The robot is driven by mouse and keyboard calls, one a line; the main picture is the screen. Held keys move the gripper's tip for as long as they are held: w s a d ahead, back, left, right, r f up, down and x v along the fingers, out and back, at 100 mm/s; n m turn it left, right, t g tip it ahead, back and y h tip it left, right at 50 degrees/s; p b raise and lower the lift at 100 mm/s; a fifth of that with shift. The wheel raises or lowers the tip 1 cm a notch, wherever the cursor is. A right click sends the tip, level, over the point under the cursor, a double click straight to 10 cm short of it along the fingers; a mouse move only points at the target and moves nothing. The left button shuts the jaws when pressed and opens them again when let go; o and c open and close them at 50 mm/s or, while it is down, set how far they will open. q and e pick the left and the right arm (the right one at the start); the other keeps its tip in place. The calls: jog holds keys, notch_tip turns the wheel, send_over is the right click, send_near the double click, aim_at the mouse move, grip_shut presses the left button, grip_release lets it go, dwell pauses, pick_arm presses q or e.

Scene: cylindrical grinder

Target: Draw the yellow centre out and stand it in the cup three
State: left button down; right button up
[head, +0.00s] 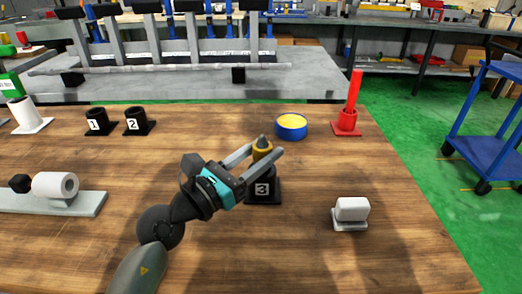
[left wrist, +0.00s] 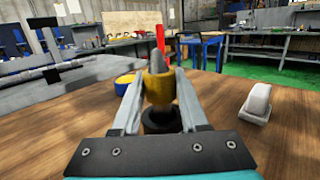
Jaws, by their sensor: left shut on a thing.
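The yellow centre (head: 262,150), with a grey pointed tip facing up, is held upright between the fingers of my left gripper (head: 262,156). It also shows in the left wrist view (left wrist: 159,88), between the two fingers. The black cup three (head: 262,190), marked with a white 3, stands on the wooden table directly below the centre. In the left wrist view part of the black cup (left wrist: 161,120) shows under the centre. My right gripper is not in view.
Cups one (head: 97,121) and two (head: 137,120) stand empty-looking at the back left. A blue dish with yellow contents (head: 291,126), a red post on a base (head: 349,118) and a white block (head: 352,209) stand to the right. A grey fixture with a white roll (head: 54,186) lies left.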

pick_arm(q)
jog(key=shift+d+f+p, duration=0.15)
jog(key=shift+f+p, duration=0.15)
jog(key=shift+w+r, duration=0.1)
jog(key=shift+r, duration=0.05)
jog(key=shift+f, duration=0.25)
